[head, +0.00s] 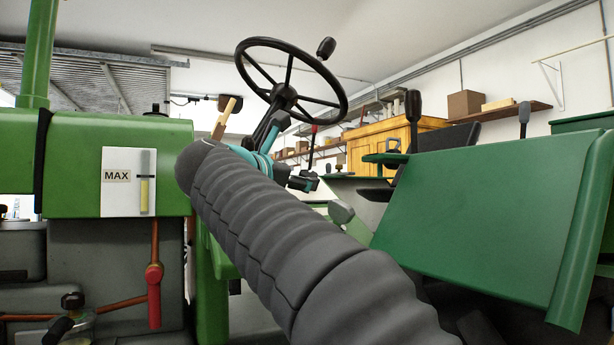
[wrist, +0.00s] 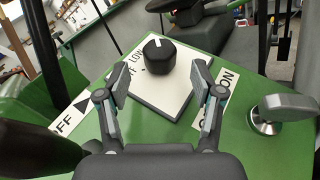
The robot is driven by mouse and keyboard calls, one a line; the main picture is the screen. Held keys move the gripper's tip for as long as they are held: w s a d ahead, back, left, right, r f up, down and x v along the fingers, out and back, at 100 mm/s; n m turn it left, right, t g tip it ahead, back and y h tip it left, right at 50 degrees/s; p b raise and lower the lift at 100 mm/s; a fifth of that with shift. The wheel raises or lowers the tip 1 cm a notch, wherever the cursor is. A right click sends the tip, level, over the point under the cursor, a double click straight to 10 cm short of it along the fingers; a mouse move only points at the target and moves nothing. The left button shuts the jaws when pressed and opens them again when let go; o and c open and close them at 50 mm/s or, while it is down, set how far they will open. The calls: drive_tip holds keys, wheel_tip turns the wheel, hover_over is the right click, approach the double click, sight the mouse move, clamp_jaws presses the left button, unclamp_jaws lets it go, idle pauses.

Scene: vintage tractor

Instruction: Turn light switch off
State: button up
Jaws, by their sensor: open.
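A black rotary knob (wrist: 158,56) with a white pointer line stands on a white plate (wrist: 160,99) on a green panel. It is probably the light switch, though no label naming it is readable. The pointer faces the top of the wrist view. In the head view my gripper (head: 304,182) is small and partly behind my arm; the knob is not distinguishable there.
A silver handle (wrist: 287,107) stands on the panel's right. The steering wheel (head: 291,78) stands above, a green fender (head: 480,215) at right and a green hood (head: 75,165) at left.

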drive_tip(key=x, duration=0.5)
drive_tip(key=shift+w+d+p, duration=0.15)
drive_tip(key=shift+w+p, duration=0.15)
drive_tip(key=c, duration=1.2)
